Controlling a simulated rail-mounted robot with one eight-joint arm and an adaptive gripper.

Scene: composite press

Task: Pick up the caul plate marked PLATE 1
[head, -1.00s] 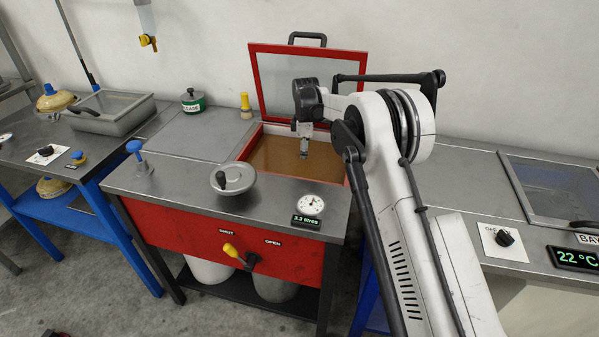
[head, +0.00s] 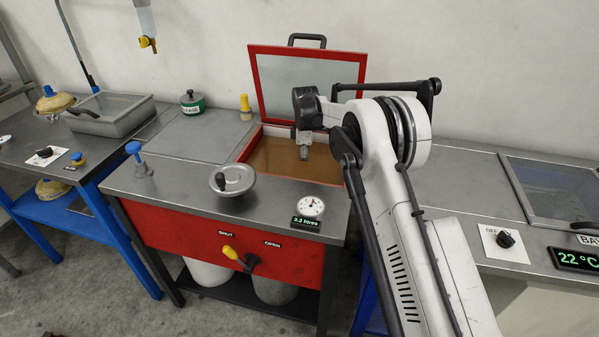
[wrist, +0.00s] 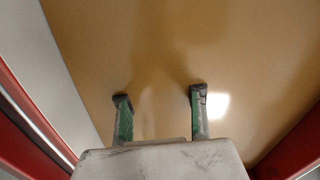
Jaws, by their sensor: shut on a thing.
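My gripper (head: 304,152) is over the open red-rimmed tank, with its tips at the brown surface (head: 273,158). In the wrist view its two green-padded fingers (wrist: 160,102) stand apart against that brown surface (wrist: 160,45). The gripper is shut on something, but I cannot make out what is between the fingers. No plate marked PLATE 1 can be seen in either view; whether it lies under the brown surface I cannot tell.
The tank's red-framed lid (head: 306,85) stands open behind. A round handwheel (head: 233,179) and a dial (head: 311,207) are in front, above a readout (head: 306,222) of 3.3 litres. A yellow brush (head: 245,106) and green pot (head: 193,102) stand left. The red tank walls (wrist: 38,110) flank the fingers.

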